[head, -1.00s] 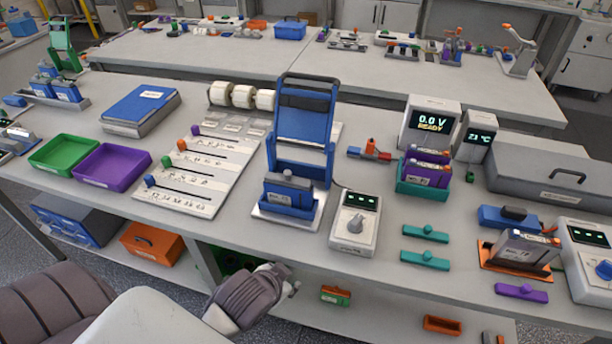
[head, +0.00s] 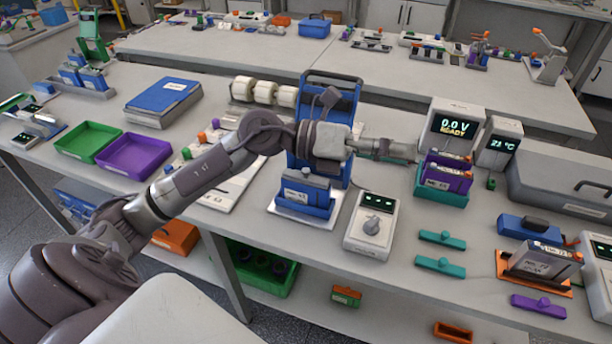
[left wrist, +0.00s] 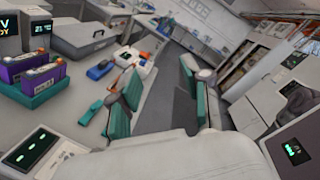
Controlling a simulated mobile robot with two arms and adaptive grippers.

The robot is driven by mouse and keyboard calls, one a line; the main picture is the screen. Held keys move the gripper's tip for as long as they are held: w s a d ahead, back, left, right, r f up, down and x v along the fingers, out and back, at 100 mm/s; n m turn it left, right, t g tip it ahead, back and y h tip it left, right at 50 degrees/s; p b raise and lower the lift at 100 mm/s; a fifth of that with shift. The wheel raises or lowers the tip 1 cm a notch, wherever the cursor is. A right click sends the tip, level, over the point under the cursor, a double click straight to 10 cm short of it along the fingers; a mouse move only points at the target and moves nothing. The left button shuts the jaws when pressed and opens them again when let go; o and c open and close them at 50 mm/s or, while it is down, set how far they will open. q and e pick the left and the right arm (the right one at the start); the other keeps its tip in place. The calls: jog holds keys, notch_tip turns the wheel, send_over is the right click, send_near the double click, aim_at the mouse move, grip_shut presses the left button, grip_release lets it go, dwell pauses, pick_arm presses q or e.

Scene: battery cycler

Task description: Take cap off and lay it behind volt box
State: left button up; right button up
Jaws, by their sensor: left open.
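The box with the 0.0 V READY display (head: 452,134) stands at the right back of the bench. In front of it, two purple batteries (head: 445,178) stand in a teal holder (head: 440,196); they also show in the left wrist view (left wrist: 28,82). Nothing is clearly marked as the cap; I cannot tell which piece it is. My left gripper (head: 400,155) reaches over the bench, left of the teal holder. In the left wrist view its teal-padded fingers (left wrist: 160,80) are apart with nothing between them. My right gripper is not in view.
A tall blue press (head: 330,105) and a grey dial unit (head: 374,220) stand near my left forearm. Two teal bars (head: 442,240) lie right of the dial unit. A battery on an orange tray (head: 505,280) and a large grey case (head: 560,180) are at right.

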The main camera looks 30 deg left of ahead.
pick_arm(q)
jog(key=a+f+m+g+y, duration=0.2)
jog(key=a+f+m+y, duration=0.15)
jog(key=a+y, duration=0.35)
jog(key=n+g+y, duration=0.1)
jog(key=y, duration=0.6)
send_near(305, 170)
jog(key=p+x, duration=0.4)
jog(key=x, duration=0.4)
jog(key=shift+w+d+f, duration=0.1)
jog(key=shift+w+f, duration=0.1)
jog(key=shift+f, duration=0.4)
grip_shut()
